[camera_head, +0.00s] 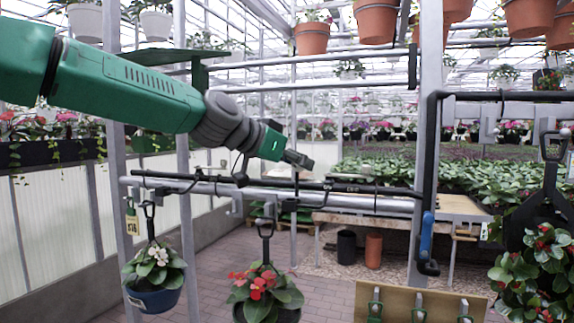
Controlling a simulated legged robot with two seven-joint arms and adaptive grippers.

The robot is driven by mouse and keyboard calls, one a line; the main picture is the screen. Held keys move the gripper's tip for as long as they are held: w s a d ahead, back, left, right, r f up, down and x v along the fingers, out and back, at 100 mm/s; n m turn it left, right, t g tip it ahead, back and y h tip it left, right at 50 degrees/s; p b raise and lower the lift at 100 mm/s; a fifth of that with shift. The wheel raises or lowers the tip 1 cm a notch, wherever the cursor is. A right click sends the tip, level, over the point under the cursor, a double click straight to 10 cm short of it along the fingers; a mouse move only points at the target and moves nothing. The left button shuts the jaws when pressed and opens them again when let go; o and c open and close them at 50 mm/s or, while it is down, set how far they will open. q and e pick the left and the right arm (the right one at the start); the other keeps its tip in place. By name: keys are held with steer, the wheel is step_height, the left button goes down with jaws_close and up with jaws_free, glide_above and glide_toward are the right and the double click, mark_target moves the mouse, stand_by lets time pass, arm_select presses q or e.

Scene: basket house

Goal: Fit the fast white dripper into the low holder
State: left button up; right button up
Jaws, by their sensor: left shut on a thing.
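My left gripper (299,160) reaches in from the left and is in mid-air, just above the black pipe (350,187) and its rail. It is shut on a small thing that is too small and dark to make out. I cannot pick out the white dripper with certainty. A tan board (395,296) at the bottom edge carries several metal clips (419,313) with green parts, cut off by the frame. I cannot tell whether one is the low holder. My right gripper is not in view.
A white-flowered basket (153,278) and a red-flowered basket (264,294) hang below the rail. A grey post (430,130) with a blue-handled valve (427,236) stands right of centre. A large red-flowered plant (540,265) fills the right edge. Terracotta pots (376,22) hang overhead.

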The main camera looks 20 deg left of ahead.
arm_select(q)
steer(key=shift+a+f, duration=0.1)
steer(key=shift+a, duration=0.5)
steer(key=shift+d, duration=0.15)
steer(key=shift+a+f+b, duration=0.2)
steer(key=shift+f+b, duration=0.1)
steer(key=shift+f, duration=0.2)
steer(key=shift+f+b, duration=0.5)
steer(key=shift+f, duration=0.2)
steer(key=shift+a+f, duration=0.1)
steer(key=shift+a, duration=0.3)
steer(key=shift+a+f, duration=0.1)
steer(key=shift+a, duration=0.4)
jaws_close()
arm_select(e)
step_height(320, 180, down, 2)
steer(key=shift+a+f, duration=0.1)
